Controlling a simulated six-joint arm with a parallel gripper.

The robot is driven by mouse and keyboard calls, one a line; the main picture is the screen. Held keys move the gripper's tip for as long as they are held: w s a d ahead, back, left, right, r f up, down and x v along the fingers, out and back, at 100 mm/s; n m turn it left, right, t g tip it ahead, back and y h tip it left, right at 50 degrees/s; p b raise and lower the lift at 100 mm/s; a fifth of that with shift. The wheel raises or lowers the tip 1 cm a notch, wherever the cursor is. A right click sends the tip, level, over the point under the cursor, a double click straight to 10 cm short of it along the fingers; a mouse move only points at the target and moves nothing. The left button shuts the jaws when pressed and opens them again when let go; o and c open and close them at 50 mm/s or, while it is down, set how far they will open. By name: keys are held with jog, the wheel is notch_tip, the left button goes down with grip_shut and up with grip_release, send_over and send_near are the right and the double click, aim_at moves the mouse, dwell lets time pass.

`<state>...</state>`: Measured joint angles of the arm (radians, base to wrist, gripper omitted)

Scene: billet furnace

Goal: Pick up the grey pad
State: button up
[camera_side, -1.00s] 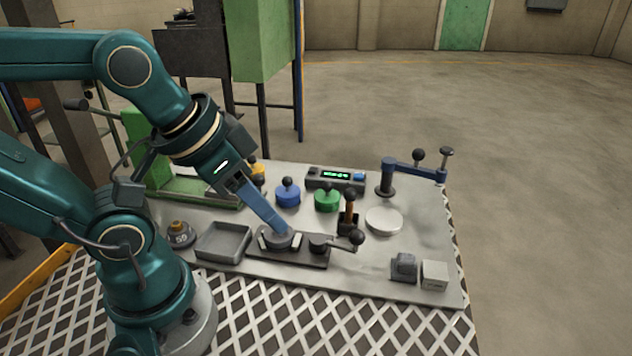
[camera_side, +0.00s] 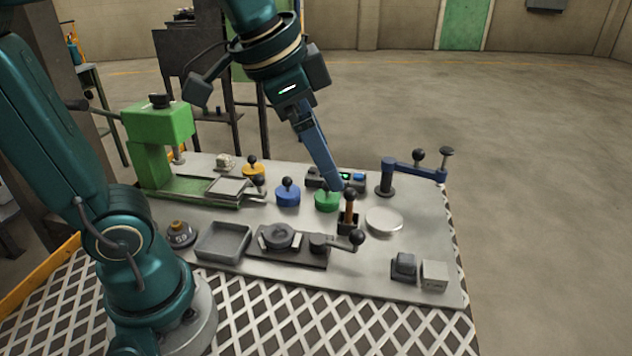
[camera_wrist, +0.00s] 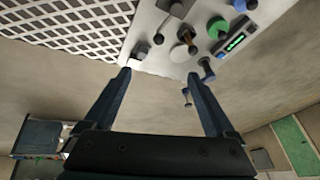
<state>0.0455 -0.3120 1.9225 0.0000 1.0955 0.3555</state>
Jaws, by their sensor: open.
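Two small blocks stand side by side at the front right of the metal table: a dark grey one (camera_side: 403,267) and a light grey one (camera_side: 434,275). I cannot tell for certain which is the grey pad. The dark block shows in the wrist view (camera_wrist: 142,49) near the left fingertip. My gripper (camera_side: 334,186) points down over the back middle of the table, in front of the display box and by the green knobbed weight (camera_side: 327,201). In the wrist view my gripper (camera_wrist: 159,75) has its fingers wide apart, with nothing between them.
A white round dish (camera_side: 384,221) and an upright wooden-handled tool (camera_side: 351,208) stand between my gripper and the blocks. A blue clamp arm (camera_side: 412,170) stands at the back right. A clamp fixture (camera_side: 290,250) and a grey tray (camera_side: 223,242) lie front left.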

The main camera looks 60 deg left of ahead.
jog(key=w+d+f+m+g, duration=0.1)
jog(key=w+d+f+m, duration=0.1)
jog(key=w, duration=0.5)
jog(key=m+g, duration=0.3)
send_over(404, 257)
jog(key=f, duration=1.1)
jog(key=shift+w+a, duration=0.25)
jog(key=shift+w, duration=0.1)
jog(key=shift+g, duration=0.5)
jog(key=f, duration=0.6)
jog(key=shift+s+d+f, duration=0.15)
jog(key=shift+s+d, duration=0.1)
jog(key=shift+s, duration=0.1)
jog(key=shift+f, duration=0.7)
grip_shut()
jog(key=shift+r, duration=5.05)
